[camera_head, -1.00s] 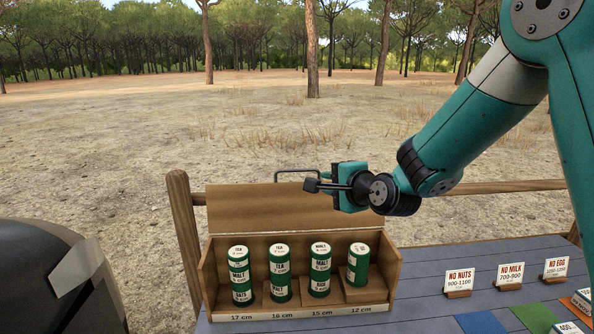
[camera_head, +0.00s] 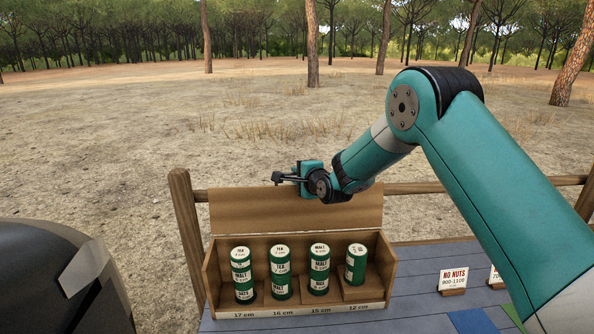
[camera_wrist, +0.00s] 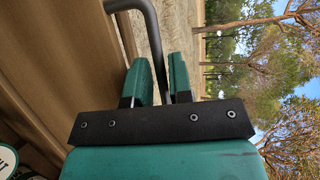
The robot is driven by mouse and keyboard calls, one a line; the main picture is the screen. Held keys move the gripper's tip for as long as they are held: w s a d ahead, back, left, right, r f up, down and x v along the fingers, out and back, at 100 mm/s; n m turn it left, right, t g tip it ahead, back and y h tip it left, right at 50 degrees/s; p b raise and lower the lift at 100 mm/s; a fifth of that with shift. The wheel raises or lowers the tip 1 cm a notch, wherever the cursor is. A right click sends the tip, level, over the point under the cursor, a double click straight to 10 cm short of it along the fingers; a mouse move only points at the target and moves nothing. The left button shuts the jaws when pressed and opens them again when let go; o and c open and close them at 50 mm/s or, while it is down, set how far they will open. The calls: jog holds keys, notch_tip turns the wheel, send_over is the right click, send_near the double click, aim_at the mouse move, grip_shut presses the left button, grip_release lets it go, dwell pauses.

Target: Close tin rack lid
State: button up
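The tin rack (camera_head: 208,280) is an open wooden box on the blue-grey tailgate boards. Its wooden lid (camera_head: 295,212) stands raised behind the opening. Several green tins, such as the leftmost tin (camera_head: 242,275), stand upright in it. The handle is mostly hidden by my gripper in the head view.
A wooden rail (camera_head: 420,188) and post (camera_head: 187,240) stand behind the rack. A dark rounded object (camera_head: 60,285) is at the lower left. A NO NUTS sign (camera_head: 453,281) and coloured mats lie to the right. The boards right of the rack are partly clear.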

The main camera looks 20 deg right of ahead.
jog(key=shift+w+a+f, duration=0.1)
jog(key=shift+w, duration=0.35)
grip_shut()
jog(key=shift+a+f, duration=0.1)
